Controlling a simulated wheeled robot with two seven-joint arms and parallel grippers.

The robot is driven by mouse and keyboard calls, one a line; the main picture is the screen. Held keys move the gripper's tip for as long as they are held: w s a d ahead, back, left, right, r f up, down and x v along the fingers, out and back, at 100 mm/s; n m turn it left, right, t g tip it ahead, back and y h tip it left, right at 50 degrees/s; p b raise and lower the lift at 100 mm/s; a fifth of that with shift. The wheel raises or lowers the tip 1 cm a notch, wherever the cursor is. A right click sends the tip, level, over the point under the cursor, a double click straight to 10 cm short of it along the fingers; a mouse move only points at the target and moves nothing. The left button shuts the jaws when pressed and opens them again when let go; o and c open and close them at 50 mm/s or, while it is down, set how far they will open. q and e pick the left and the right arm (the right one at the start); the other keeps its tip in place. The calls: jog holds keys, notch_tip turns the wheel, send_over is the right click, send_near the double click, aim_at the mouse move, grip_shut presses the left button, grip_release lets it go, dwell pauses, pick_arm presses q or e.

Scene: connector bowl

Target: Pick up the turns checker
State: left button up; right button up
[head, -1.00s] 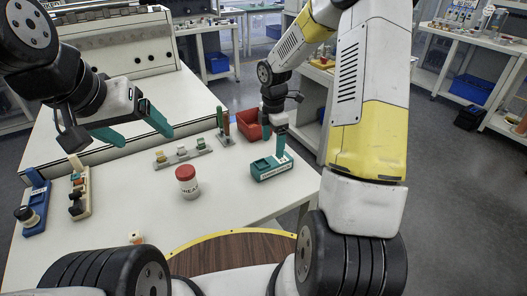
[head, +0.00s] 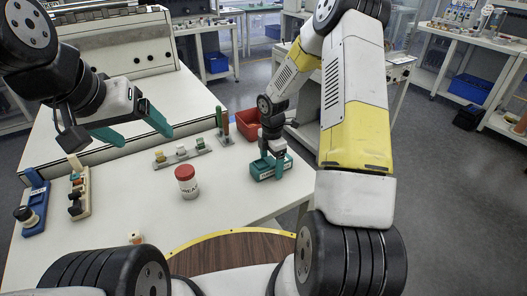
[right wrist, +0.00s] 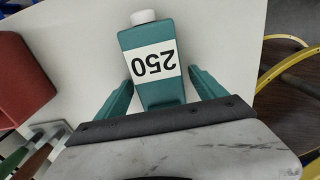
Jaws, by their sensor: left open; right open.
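A teal boxy device, which I take to be the turns checker (head: 262,173), lies on the white table near its right edge. In the right wrist view the teal device (right wrist: 152,40) shows a white label reading 250, upside down, and a white knob at its far end. My right gripper (head: 271,160) is over it, pointing down. In the right wrist view its open fingers (right wrist: 160,80) stand on either side of the teal body, with a small gap showing at each side. My left gripper (head: 145,135) is open and empty over the table at the left.
A jar with a red lid (head: 187,182) stands left of the device. A grey rail with small parts (head: 182,153) and upright tools (head: 222,125) are behind. A red bin (head: 248,122) is at the back. Blue (head: 34,205) and beige (head: 80,190) holders stand at the left.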

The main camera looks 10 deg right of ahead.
jog(key=c, duration=1.7)
